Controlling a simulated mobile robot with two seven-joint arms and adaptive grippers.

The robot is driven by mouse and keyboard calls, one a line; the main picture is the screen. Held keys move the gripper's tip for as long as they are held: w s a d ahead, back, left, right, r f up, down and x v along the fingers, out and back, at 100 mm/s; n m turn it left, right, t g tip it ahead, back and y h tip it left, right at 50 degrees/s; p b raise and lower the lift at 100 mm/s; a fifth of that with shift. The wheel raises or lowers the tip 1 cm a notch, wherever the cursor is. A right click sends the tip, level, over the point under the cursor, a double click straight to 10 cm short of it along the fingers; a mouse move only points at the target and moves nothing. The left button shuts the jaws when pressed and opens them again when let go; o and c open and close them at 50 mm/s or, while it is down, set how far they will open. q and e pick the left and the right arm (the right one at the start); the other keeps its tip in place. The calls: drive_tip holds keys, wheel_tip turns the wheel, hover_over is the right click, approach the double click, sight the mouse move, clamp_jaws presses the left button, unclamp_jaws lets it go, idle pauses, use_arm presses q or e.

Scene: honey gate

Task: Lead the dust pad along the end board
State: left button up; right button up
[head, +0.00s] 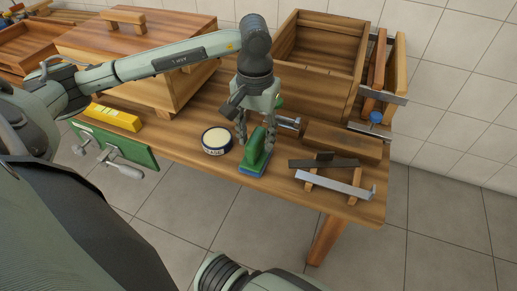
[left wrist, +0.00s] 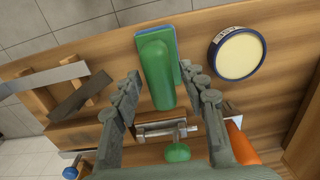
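The dust pad (head: 254,157) has a green handle on a blue base and lies on the bench near its front edge. It also shows in the left wrist view (left wrist: 157,72), upper middle. My left gripper (head: 256,147) points down over it with fingers spread. In the left wrist view the open fingers (left wrist: 164,84) stand either side of the handle's near end, with visible gaps. An open wooden box (head: 322,95) stands behind; I cannot tell which of its boards is the end board. My right gripper is not in view.
A round tin (head: 216,141) stands just left of the pad. A metal clamp (left wrist: 168,130) with a green knob (left wrist: 177,152) is close by. A wooden block (head: 343,141) and metal bars (head: 335,184) lie right. A lidded wooden box (head: 135,50) stands left.

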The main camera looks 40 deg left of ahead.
use_arm(q)
clamp_jaws()
drive_tip(key=shift+r, duration=0.1)
drive_tip(key=shift+r+p, duration=1.65)
drive_tip(key=shift+r, duration=1.75)
wheel_tip(320, 180, up, 5)
drive_tip(key=shift+p, duration=1.25)
